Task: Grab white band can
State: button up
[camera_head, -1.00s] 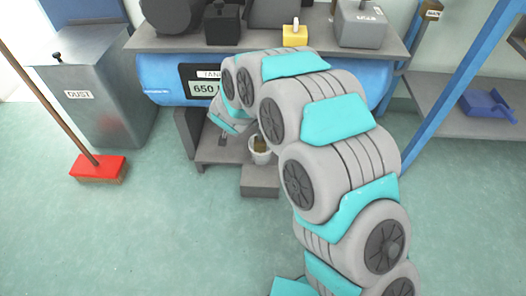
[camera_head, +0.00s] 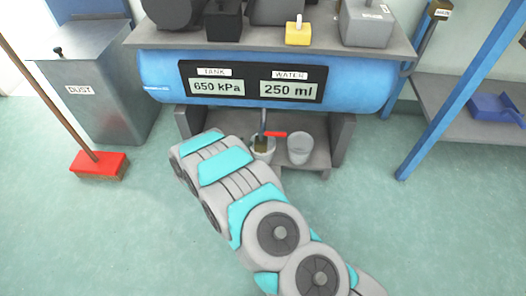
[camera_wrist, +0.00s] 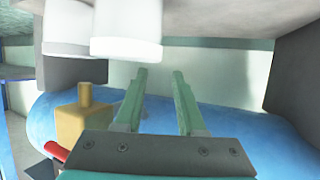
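Two pale cans stand under the blue tank in the head view: a left can (camera_head: 264,155), partly behind the valve, and a right can (camera_head: 299,150). In the wrist view, which looks upside down, two white cans show at the top, a nearer can (camera_wrist: 126,30) and a farther can (camera_wrist: 67,30). My gripper (camera_wrist: 159,71) has its two green fingers apart with nothing between them, close beside the nearer can. In the head view my arm hides it.
A brass valve (camera_wrist: 85,118) with a red handle (camera_head: 275,134) hangs from the blue tank (camera_head: 155,80), close to the cans. The stand's side wall (camera_head: 342,138) bounds the right. A red broom (camera_head: 99,165) and dust bin (camera_head: 110,90) stand left.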

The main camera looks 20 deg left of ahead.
aim_at(252, 139)
jog(key=shift+d+x, duration=0.1)
jog(key=shift+x, duration=1.25)
jog(key=shift+d+x, duration=0.15)
jog(key=shift+x, duration=1.2)
jog(key=shift+s+f, duration=0.15)
jog(key=shift+f, duration=0.05)
grip_shut()
jog(key=shift+f, duration=0.1)
